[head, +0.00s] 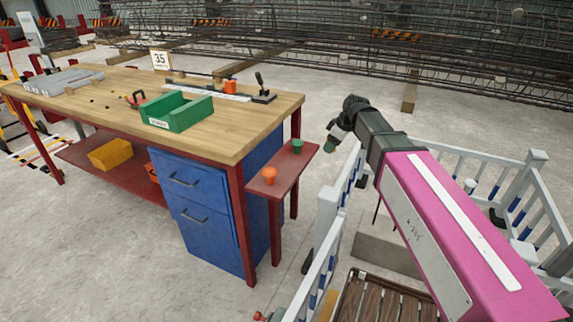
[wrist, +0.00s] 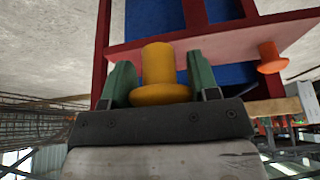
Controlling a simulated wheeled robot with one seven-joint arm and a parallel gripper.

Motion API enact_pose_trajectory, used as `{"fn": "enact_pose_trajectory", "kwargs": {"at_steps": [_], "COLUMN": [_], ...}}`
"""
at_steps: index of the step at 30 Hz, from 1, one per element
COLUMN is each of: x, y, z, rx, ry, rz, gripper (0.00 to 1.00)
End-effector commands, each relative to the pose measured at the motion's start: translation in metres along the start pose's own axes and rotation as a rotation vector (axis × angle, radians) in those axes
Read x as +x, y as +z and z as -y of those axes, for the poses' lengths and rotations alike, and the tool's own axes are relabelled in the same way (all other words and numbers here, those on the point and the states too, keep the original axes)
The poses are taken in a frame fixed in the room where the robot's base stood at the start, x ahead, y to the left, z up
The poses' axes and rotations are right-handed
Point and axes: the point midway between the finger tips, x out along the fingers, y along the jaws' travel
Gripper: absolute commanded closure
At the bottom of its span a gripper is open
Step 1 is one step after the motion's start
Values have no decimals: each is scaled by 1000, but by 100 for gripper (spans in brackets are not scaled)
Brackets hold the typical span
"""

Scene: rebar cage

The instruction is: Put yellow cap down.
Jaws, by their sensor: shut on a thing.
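The yellow cap (wrist: 157,72) sits between the two green fingers of my gripper (wrist: 158,84) in the wrist view. My gripper is shut on it, with the cap's wide rim nearest the gripper body. In the head view my gripper (head: 332,143) is in the air to the right of the red side shelf (head: 262,196); the cap cannot be made out there. The shelf also shows behind the cap in the wrist view (wrist: 220,47). I cannot tell the exact gap between cap and shelf.
An orange cap (head: 269,175) and a green cap (head: 297,146) stand on the side shelf. The workbench (head: 225,135) holds a green bin (head: 177,110). Blue drawers (head: 200,205) are beneath it. White railings (head: 470,160) surround my arm's side.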

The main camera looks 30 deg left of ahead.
Motion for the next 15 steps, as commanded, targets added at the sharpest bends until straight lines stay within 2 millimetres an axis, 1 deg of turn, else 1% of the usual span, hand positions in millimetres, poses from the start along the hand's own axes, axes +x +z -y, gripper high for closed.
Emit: {"fn": "enact_pose_trajectory", "kwargs": {"at_steps": [1,3,8,9,14,15], "x": [2,5,10,12,15,16], "y": [-15,-33,-71,-81,-115,-123], "z": [14,32,73,84,129,140], "rx": [-24,-53,-117,-133,-196,-212], "ry": [-9,-21,-48,-55,-80,-87], "rz": [-1,0,0,0,0,0], "gripper": [67,67,67,67,67,67]}}
